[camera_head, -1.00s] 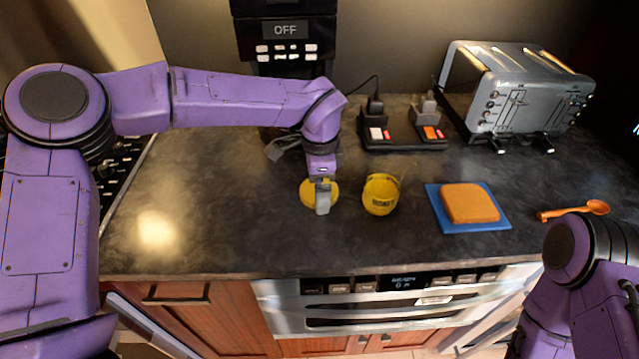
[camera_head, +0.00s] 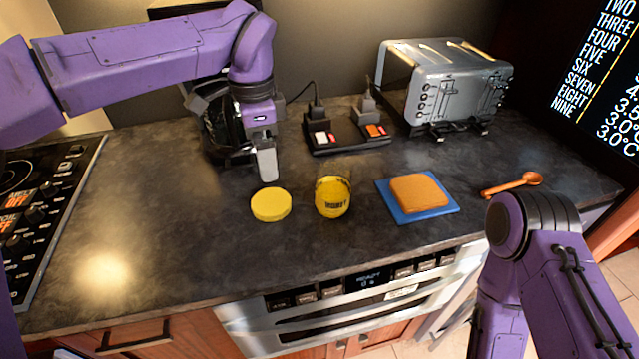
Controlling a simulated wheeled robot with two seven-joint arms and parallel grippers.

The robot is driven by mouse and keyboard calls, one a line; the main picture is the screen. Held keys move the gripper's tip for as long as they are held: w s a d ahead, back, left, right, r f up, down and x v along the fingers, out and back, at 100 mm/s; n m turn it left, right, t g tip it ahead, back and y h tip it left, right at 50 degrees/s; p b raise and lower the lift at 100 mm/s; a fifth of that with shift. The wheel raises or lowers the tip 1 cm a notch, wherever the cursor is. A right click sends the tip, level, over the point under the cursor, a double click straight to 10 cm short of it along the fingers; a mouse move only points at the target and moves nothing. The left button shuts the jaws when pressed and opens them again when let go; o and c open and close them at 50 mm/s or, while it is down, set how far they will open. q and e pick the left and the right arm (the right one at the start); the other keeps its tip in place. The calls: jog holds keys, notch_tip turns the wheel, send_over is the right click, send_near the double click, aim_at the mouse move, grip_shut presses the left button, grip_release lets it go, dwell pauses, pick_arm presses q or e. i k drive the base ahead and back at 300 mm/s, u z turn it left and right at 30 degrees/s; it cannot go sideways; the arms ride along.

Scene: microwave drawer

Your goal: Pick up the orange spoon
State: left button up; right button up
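The orange spoon (camera_head: 512,184) lies on the dark countertop at the right, its bowl toward the right and its handle toward the left. My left gripper (camera_head: 265,168) is raised over the counter left of centre, far from the spoon. It points down with nothing visible in it. Its fingers are seen edge-on, so I cannot tell if they are open. My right arm comes in at the lower right, in front of the counter and below the spoon. Its gripper is out of view.
A yellow lid (camera_head: 271,204) and a yellow honey jar (camera_head: 333,197) stand mid-counter. A toaster (camera_head: 445,88) and a charging base (camera_head: 345,142) stand behind. A cooktop (camera_head: 38,190) is at left.

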aim_at(532, 178)
jog(key=k, duration=1)
